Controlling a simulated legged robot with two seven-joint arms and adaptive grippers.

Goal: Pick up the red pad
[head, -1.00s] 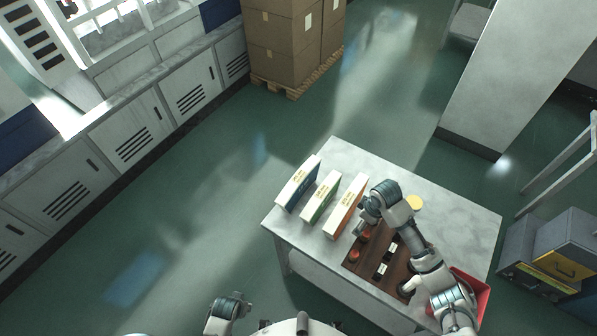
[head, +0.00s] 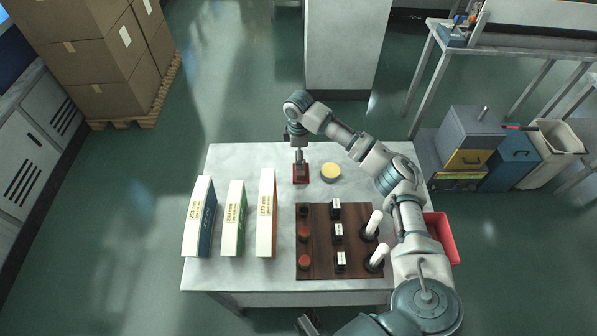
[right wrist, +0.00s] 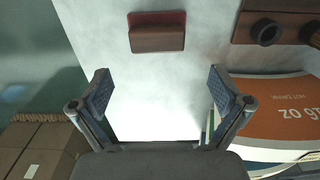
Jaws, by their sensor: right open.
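The red pad (head: 301,179) lies near the back of the grey table, left of a yellow round thing. In the right wrist view the pad (right wrist: 150,18) shows a red strip behind a brown block (right wrist: 157,39). My right gripper (head: 299,158) is over the pad in the head view, pointing down. In the right wrist view its jaws (right wrist: 162,88) are wide apart and empty, with the pad ahead of the gap. A grey part at the head view's bottom edge, perhaps my left gripper (head: 309,322), is cut off.
White-fronted boxes, blue (head: 198,216), green (head: 233,218) and orange (head: 266,213), stand on the left of the table (head: 230,158). A brown rack (head: 318,262) holds round and upright items. The yellow disc (head: 331,171) is close to the pad. A red bin (head: 442,238) is at right.

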